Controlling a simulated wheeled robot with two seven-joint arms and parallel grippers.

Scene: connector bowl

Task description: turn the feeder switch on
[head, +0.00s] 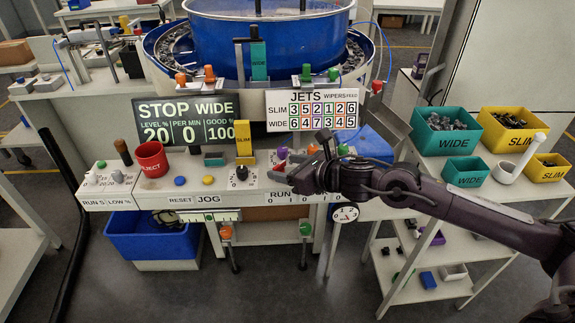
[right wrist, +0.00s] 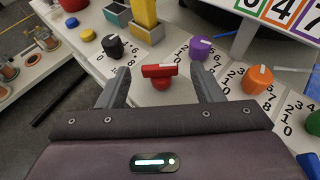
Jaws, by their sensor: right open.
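A red switch (right wrist: 158,84) with a pale-topped bar handle stands on the sloped control panel in the right wrist view. My right gripper (right wrist: 161,76) is open, with one finger on each side of the red switch and a gap to it on both sides. In the head view my right gripper (head: 284,171) reaches in from the right over the panel's front edge and covers most of the switch and part of its label, so I cannot read its name. The display (head: 188,118) reads STOP WIDE. My left gripper is not in view.
A black knob (right wrist: 114,46) stands left of the switch, a purple knob (right wrist: 200,47) and an orange knob (right wrist: 258,79) right of it. A red cup (head: 151,159) and blue button (head: 180,181) are further left. The blue bowl (head: 268,40) stands behind.

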